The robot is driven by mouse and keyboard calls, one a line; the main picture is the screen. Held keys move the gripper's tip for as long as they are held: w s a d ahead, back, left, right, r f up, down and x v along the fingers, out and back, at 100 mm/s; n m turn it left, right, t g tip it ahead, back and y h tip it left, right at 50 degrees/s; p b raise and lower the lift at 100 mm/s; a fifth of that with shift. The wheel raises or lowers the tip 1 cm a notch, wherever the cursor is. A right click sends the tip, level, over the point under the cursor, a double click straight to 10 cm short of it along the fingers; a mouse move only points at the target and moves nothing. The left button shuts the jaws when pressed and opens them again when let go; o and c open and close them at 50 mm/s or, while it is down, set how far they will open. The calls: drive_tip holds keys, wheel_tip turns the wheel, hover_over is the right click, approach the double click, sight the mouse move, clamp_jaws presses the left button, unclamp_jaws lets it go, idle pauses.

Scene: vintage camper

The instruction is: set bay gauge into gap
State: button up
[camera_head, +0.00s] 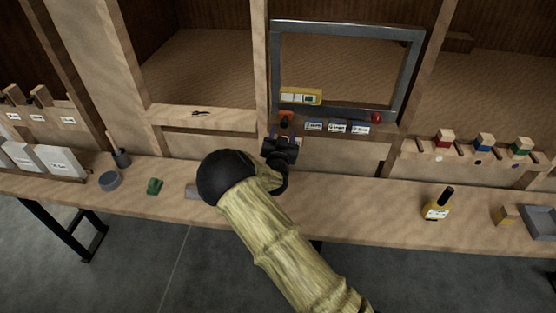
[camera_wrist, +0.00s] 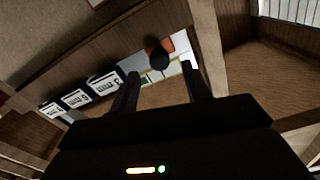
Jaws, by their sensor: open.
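I cannot tell for sure which thing is the bay gauge. A yellow block with white and dark panels (camera_head: 300,97) sits at the lower left of the grey window frame (camera_head: 347,27), whose opening is a wide gap in the wall. Just below it is an orange piece (camera_head: 286,117), above my gripper (camera_head: 281,150). In the wrist view my gripper (camera_wrist: 160,73) has its fingers apart. Beyond them are a white, yellow-edged panel (camera_wrist: 153,76) and an orange piece (camera_wrist: 180,42) with a dark round knob (camera_wrist: 158,54). Nothing is clearly held.
White labels (camera_head: 337,128) line the ledge below the frame, with a red knob (camera_head: 377,118) at its right. A yellow bottle (camera_head: 437,208) and a grey tray (camera_head: 539,222) stand on the bench right. A green piece (camera_head: 155,186) and grey round dish (camera_head: 110,181) lie left.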

drive_tip(key=s+b, duration=0.2)
drive_tip(key=s, duration=0.9)
drive_tip(key=shift+a+b, duration=0.2)
drive_tip(key=shift+b, duration=0.15)
drive_tip(key=shift+s+d, duration=0.1)
drive_tip(key=s+d+f+m+g, duration=0.1)
drive_tip(key=s+d+f+g, duration=0.15)
drive_tip(key=d+g, duration=0.65)
drive_tip(key=s+d+r+n+g, duration=0.2)
drive_tip(key=s+d, duration=0.4)
drive_tip(key=s, duration=0.5)
drive_tip(key=s+d+r+n+g, duration=0.2)
drive_tip(key=s+d, duration=0.4)
drive_tip(key=s, duration=0.5)
drive_tip(key=shift+s+d+r+g+y, duration=0.2)
drive_tip(key=shift+r+g+y, duration=0.1)
drive_tip(key=shift+r+g, duration=0.75)
drive_tip(key=shift+f, duration=0.15)
